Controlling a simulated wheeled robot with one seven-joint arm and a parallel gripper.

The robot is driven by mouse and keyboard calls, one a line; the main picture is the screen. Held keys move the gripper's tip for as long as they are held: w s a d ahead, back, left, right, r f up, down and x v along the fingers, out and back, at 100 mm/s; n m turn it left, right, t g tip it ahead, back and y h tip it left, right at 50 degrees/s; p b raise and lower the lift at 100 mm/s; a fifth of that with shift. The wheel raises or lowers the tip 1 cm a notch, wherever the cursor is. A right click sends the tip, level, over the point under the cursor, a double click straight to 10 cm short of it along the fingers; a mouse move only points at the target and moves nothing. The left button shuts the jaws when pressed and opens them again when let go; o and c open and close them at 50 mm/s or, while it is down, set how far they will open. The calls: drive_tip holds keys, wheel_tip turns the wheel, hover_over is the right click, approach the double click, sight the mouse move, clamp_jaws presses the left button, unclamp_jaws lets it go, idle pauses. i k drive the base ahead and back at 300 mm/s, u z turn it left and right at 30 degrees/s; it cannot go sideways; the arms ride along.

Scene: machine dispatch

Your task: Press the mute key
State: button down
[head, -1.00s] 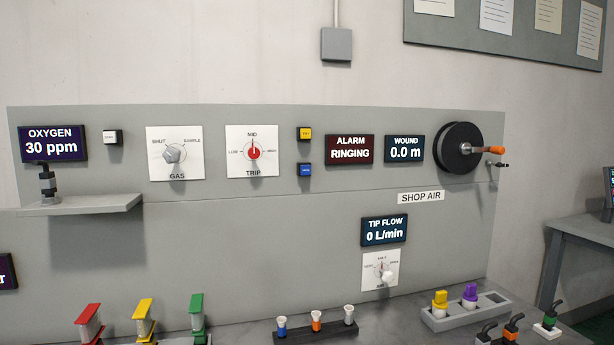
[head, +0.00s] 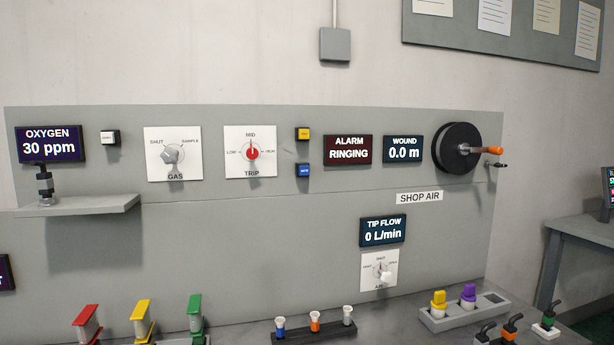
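A small blue key (head: 303,170) sits on the grey wall panel (head: 330,265), below a yellow key (head: 303,134). Its white lettering is too small to read for certain, but it looks like the mute key. The alarm display (head: 348,149) to the right of the two keys reads "ALARM RINGING". My gripper is not in view, and nothing touches the keys.
A trip dial (head: 252,152) is left of the keys, and a gas dial (head: 172,155) further left. A black reel (head: 458,148) with an orange handle sticks out at right. A shelf (head: 85,206) juts out at left. Coloured parts stand on the bench below.

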sight(304, 170)
drive_tip(key=z, duration=1.6)
drive_tip(key=k, duration=1.6)
drive_tip(key=u, duration=1)
drive_tip(key=i, duration=1)
